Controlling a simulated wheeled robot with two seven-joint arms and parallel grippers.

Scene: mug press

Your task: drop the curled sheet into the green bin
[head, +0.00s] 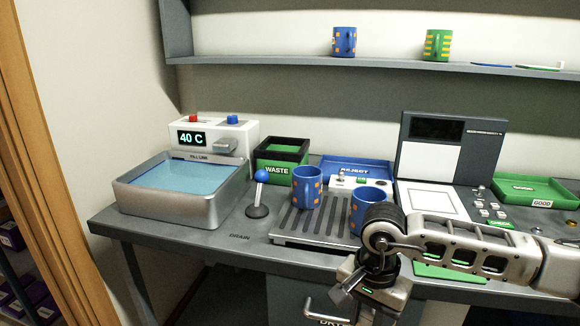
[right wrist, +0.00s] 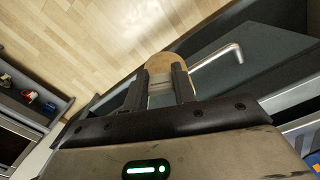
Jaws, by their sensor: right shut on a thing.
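My right gripper (right wrist: 161,84) is shut on the curled sheet (right wrist: 172,68), a small tan curved piece that shows between and beyond the fingertips in the right wrist view. In the head view my right gripper (head: 347,288) hangs low in front of the counter's front edge, and I cannot make out the sheet there. The green bin (head: 276,169), labelled WASTE with a black rim, stands at the back of the counter, right of the water basin and well to the left of my right gripper. My left gripper is not in view.
Two blue mugs with orange patches, a left one (head: 307,187) and a right one (head: 359,212), stand on the drain grille (head: 288,224). A blue-knobbed lever (head: 259,194) stands left of them. The water basin (head: 205,208), reject tray (head: 368,165) and press (head: 448,160) surround this area.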

